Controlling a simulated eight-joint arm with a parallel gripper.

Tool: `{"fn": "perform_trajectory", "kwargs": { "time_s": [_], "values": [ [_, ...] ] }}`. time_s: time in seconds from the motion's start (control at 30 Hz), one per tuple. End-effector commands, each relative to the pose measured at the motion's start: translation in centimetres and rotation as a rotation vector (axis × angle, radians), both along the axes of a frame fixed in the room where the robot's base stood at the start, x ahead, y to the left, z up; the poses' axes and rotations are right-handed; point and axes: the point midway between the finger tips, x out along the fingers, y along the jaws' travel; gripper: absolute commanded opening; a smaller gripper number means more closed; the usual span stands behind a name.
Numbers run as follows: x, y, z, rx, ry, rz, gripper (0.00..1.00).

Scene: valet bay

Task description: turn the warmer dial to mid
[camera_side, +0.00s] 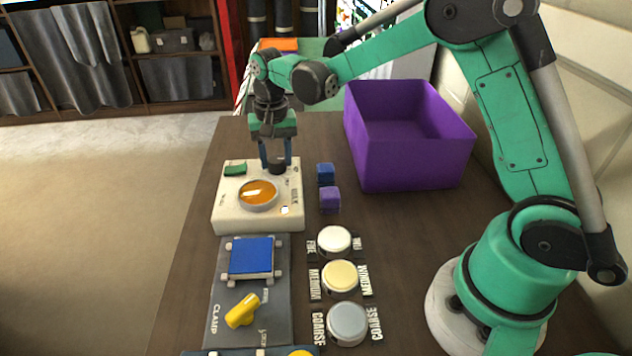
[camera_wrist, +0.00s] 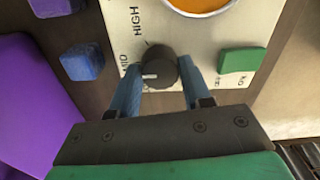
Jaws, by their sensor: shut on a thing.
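The warmer is a cream box (camera_side: 232,217) with an amber round dish (camera_side: 258,194) on top. Its black dial (camera_wrist: 160,62) sits near one corner and carries a white pointer mark. In the wrist view the mark points left, roughly towards the side with the MID label (camera_wrist: 123,59); exact alignment is hard to tell. The HIGH label (camera_wrist: 137,21) is further up, and any low label is hidden. My gripper (camera_side: 276,161) points down over the dial, its blue fingers shut on the dial's two sides. The dial also shows in the side view (camera_side: 277,168).
A green rocker switch (camera_wrist: 242,60) is beside the dial on the warmer. A blue cube (camera_side: 326,174) and a purple cube (camera_side: 330,200) lie close to the right. A purple bin (camera_side: 410,160) stands beyond them. The clamp panel (camera_side: 225,310) and round lidded jars (camera_side: 340,279) are nearer.

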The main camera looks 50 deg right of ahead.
Motion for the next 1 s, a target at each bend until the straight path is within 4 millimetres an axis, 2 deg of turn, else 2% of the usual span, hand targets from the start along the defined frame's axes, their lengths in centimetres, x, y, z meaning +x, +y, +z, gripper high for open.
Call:
{"fn": "perform_trajectory", "kwargs": {
  "time_s": [0.27, 0.3, 0.4, 0.73, 1.0],
  "values": [
    [0.0, 0.0, 0.0, 0.0, 0.0, 0.0, 0.0],
    [0.0, 0.0, 0.0, 0.0, 0.0, 0.0, 0.48],
    [0.0, 0.0, 0.0, 0.0, 0.0, 0.0, 0.74],
    [0.0, 0.0, 0.2, 0.0, 0.0, 0.001, 0.74],
    [0.0, 0.0, 3.8, 0.0, 0.0, 0.001, 0.74]
  ]
}}
